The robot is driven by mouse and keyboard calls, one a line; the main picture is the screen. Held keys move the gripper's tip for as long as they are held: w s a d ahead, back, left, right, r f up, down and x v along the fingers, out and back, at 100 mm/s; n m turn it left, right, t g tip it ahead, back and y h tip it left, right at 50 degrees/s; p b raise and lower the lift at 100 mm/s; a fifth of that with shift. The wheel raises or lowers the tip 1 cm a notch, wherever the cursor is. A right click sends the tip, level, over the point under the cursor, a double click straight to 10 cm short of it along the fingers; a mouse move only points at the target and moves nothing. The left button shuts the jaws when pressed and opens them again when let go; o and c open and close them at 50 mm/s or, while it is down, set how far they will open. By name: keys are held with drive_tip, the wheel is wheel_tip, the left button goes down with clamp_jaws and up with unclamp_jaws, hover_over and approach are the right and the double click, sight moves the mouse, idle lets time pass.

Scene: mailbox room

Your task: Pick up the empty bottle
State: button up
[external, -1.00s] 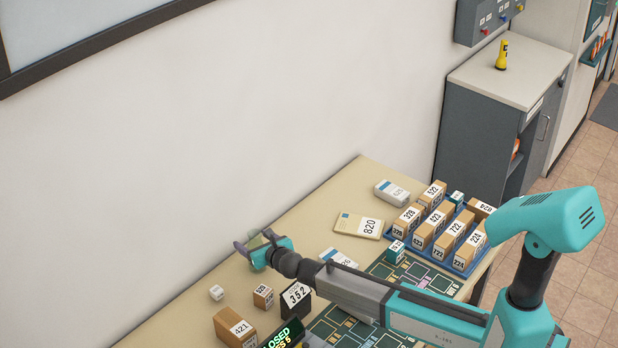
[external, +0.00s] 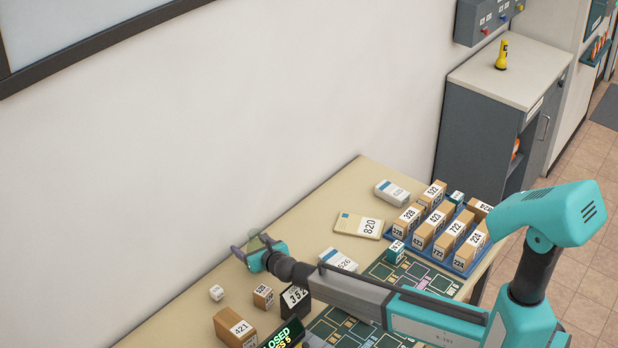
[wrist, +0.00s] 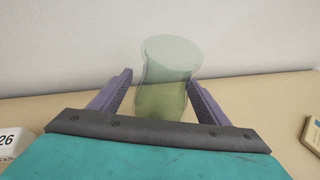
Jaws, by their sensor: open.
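The empty bottle (wrist: 170,75) is a clear, greenish see-through shape standing upright between the fingers in the wrist view. Its lower part is hidden behind my gripper's palm. In the external view it shows as a faint green patch (external: 256,241), mostly hidden by the gripper, at the table's wall side. My gripper (wrist: 160,95) is open, with one purple finger on each side of the bottle. A gap shows between the left finger and the bottle; the right finger is closer to it, and I cannot tell whether it touches. The gripper also shows in the external view (external: 254,244).
A box marked 820 (external: 359,226) and a blue tray (external: 432,256) of numbered boxes lie to the right. A small white cube (external: 216,292), box 528 (external: 263,296) and box 421 (external: 234,327) stand nearer. The wall (external: 230,130) rises behind the table (external: 310,212).

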drive_tip(key=c, duration=1.3)
drive_tip(key=shift+r, duration=0.1)
drive_tip(key=shift+r+b, duration=0.65)
drive_tip(key=shift+r, duration=4.3)
